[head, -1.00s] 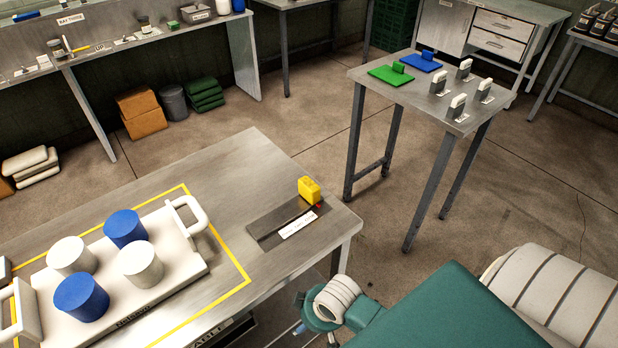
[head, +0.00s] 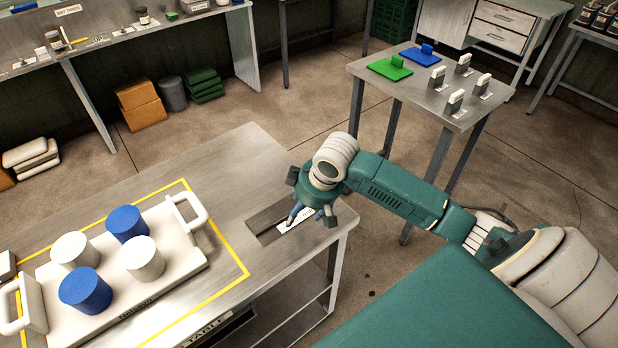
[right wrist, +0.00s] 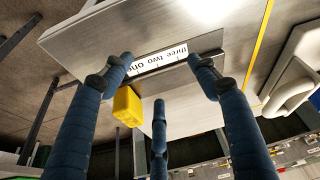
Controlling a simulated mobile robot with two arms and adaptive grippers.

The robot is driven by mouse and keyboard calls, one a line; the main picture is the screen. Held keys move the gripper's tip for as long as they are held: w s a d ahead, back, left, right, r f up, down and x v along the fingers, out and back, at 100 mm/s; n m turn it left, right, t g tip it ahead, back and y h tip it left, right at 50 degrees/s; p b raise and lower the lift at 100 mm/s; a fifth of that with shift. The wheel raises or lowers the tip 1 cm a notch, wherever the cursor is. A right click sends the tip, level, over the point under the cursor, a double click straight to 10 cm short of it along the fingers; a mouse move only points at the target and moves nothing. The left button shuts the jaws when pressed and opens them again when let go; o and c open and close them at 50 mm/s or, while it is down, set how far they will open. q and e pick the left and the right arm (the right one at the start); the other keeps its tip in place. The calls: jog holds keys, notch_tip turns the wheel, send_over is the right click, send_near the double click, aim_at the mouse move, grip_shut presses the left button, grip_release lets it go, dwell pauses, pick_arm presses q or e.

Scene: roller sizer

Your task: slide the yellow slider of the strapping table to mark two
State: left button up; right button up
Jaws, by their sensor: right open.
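The strapping table (head: 240,160) has a dark slider track (head: 262,222) near its right corner, with a white label strip (head: 285,224) beside it. My right gripper (head: 305,216) is over the track's right part, pointing down, and hides the yellow slider in the head view. The right wrist view shows the yellow slider (right wrist: 127,105) between the spread fingers, nearer the left one and not clasped. The label (right wrist: 158,62) there reads three, two, one; the slider is nearest the "one" end. My left gripper is out of view.
A white tray (head: 190,268) with blue and white cylinders stands inside a yellow outline left of the track. A smaller table (head: 415,95) with green and blue plates and several grey blocks stands behind my right arm.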

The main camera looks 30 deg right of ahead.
jog(key=w+d+r+m, duration=0.2)
jog(key=w+d+r, duration=0.4)
jog(key=d+r, duration=0.25)
jog(key=x, duration=0.3)
jog(key=p+x, duration=0.1)
jog(key=x, duration=0.2)
jog(key=d+p+x, duration=0.1)
jog(key=x, duration=0.3)
jog(key=shift+s, duration=0.15)
jog(key=shift+w+f, duration=0.2)
jog(key=shift+f, duration=0.5)
